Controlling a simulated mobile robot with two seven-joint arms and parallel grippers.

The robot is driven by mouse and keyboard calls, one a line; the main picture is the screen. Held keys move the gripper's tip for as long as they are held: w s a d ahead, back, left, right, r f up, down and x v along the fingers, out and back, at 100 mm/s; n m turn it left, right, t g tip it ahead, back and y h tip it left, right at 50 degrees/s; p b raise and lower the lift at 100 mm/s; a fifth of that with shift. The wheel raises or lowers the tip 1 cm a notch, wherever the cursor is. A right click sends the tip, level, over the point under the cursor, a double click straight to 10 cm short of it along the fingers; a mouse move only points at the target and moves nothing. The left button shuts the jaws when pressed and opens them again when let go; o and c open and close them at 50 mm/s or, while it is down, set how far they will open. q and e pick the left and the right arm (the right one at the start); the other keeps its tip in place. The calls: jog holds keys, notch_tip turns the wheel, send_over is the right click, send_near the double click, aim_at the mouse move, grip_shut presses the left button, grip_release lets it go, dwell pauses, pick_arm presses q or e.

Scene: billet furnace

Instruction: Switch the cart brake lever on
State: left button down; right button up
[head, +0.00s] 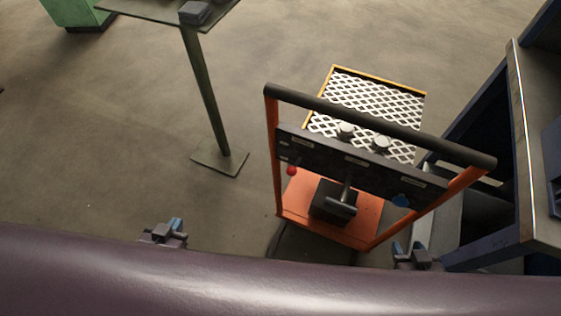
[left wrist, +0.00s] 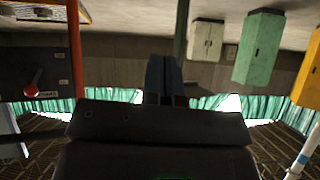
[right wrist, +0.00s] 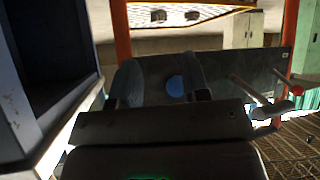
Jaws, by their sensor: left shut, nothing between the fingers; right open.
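The cart has an orange frame (head: 274,160), a black push bar (head: 380,125) and a dark labelled panel (head: 320,153). The panel carries a red-knobbed lever (head: 292,170) at left, a grey T-handled lever (head: 342,205) in the middle and a blue knob (head: 401,200) at right. The labels are too small to read, so I cannot tell which is the brake. My left gripper (head: 167,230) is shut and empty, left of the cart; the red knob (left wrist: 33,86) shows beside it in the left wrist view. My right gripper (head: 413,255) is open, facing the blue knob (right wrist: 175,86), apparently without gripping it.
A white mesh deck (head: 375,100) with a yellow rim lies behind the panel. A dark blue structure (head: 515,150) stands close on the right. A post stand (head: 205,90) stands at back left.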

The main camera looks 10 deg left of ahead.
jog(key=shift+o, duration=1.2)
notch_tip(320, 180, up, 6)
jog(key=w+p, duration=0.2)
jog(key=p, duration=0.2)
jog(key=shift+d+t, duration=0.15)
jog(key=shift+t, duration=0.25)
pick_arm(q)
jog(key=w+d+r+n+g+h+p, duration=0.3)
jog(key=d+r+n, duration=0.4)
jog(key=r, duration=0.4)
jog(key=w+d+r+n+g+h+p, duration=0.3)
jog(key=w+d+r+n+g+p, duration=0.3)
jog(key=r, duration=0.5)
jog(key=w+d+n+p, duration=0.1)
jog(key=w+d+p, duration=0.1)
jog(key=d, duration=0.1)
jog(key=shift+w+d+n+h, duration=0.15)
jog(key=shift+d+n+h, duration=0.15)
jog(key=shift+d, duration=0.05)
pick_arm(e)
notch_tip(320, 180, up, 7)
jog(key=s, duration=0.2)
jog(key=shift+s+d+g, duration=0.15)
jog(key=shift+s+g, duration=0.15)
pick_arm(q)
jog(key=shift+f, duration=0.15)
pick_arm(e)
jog(key=shift+r, duration=0.1)
